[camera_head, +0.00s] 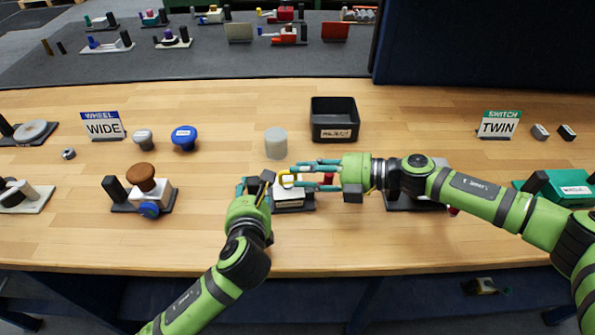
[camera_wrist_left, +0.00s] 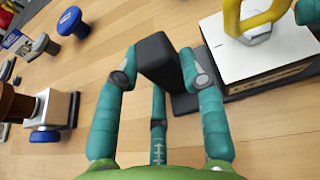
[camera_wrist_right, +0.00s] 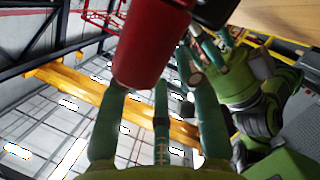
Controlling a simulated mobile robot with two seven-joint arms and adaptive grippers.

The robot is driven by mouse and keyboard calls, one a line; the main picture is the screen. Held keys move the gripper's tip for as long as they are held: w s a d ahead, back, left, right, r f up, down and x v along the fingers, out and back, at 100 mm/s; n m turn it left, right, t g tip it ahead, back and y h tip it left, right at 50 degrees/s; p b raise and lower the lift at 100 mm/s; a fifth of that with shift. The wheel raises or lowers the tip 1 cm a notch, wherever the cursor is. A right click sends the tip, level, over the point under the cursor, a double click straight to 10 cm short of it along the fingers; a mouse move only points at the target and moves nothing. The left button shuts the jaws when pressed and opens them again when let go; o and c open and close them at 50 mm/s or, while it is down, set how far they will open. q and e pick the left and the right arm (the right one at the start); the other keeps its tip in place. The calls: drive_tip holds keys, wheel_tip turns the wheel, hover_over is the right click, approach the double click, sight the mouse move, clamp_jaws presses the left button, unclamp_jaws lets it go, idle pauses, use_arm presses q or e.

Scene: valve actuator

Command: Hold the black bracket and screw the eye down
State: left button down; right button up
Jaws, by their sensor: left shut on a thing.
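The black bracket (camera_wrist_left: 157,62) is the upright post at the left end of a dark base. My left gripper (camera_head: 256,184) is shut on it, with teal fingers on both sides in the left wrist view (camera_wrist_left: 160,78). The yellow eye (camera_head: 287,179) stands on a white block (camera_head: 290,197) right of the bracket; its ring and a pale hex part show in the left wrist view (camera_wrist_left: 256,20). My right gripper (camera_head: 296,176) comes from the right with fingers apart, tips beside the eye. Whether they touch it is hidden. A red cylinder (camera_wrist_right: 145,45) is close to its fingers.
A grey cylinder (camera_head: 276,143) and a black bin (camera_head: 334,119) stand behind. A brown-knobbed assembly (camera_head: 141,182) is at the left, and another dark base (camera_head: 400,202) lies under my right arm.

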use_arm(q)
drive_tip(key=shift+f, duration=0.15)
use_arm(e)
drive_tip(key=v, duration=0.5)
drive_tip(key=shift+s+d+r, duration=0.1)
drive_tip(key=shift+d, duration=0.1)
use_arm(q)
drive_tip(key=c, duration=0.7)
unclamp_jaws()
drive_tip(key=shift+a, duration=0.1)
